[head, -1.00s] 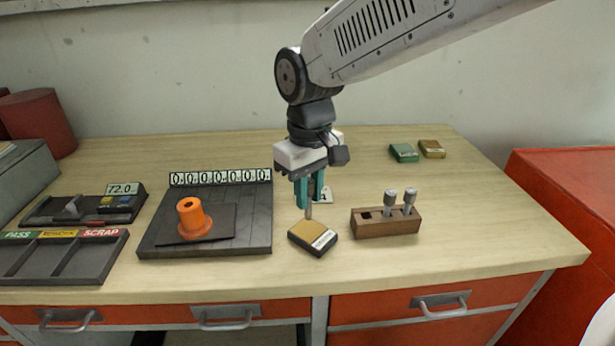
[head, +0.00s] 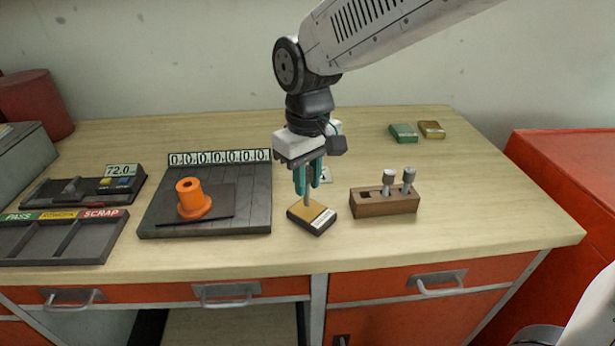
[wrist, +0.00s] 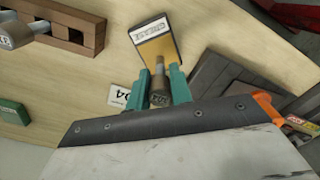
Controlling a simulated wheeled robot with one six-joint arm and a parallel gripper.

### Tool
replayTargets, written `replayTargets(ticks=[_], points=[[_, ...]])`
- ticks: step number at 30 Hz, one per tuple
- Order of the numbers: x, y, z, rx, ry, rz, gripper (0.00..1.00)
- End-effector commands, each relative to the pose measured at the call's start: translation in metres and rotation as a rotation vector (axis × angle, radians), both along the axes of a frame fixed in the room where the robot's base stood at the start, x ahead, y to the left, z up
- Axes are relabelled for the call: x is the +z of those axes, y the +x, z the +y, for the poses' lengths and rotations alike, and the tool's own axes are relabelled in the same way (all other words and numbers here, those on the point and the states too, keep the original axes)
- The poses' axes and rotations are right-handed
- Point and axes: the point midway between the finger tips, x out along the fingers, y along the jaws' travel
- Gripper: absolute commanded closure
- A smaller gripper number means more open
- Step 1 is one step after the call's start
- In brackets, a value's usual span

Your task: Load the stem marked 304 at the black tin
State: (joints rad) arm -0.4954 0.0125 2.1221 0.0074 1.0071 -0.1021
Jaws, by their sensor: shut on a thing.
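My gripper (head: 307,190) is shut on a grey stem (head: 307,200) that hangs upright. In the wrist view the stem's round head (wrist: 158,99) shows between the fingertips, with a marking too small to read surely. The black tin (head: 312,216), with an amber top and a white label, lies on the bench below. The stem's lower end reaches the tin's top in the head view; I cannot tell whether they touch. The tin also shows in the wrist view (wrist: 163,50). A white card (wrist: 121,97) ending in "04" lies beside the gripper.
A wooden rack (head: 384,206) to the right holds two stems and has one empty hole. A dark fixture plate with an orange part (head: 191,200) lies left. A green tin (head: 404,133) and an amber tin (head: 431,129) lie at the back. A sorting tray (head: 60,238) is far left.

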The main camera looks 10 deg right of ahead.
Motion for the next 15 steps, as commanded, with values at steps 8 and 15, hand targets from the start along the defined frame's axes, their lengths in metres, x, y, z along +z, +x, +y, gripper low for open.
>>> replayTargets(ticks=[8,15], points=[[-0.0025,0.0001,0.0001,0.000,0.000,0.000,1.00],[-0.0055,0.0001,0.0000,0.000,0.000,0.000,1.00]])
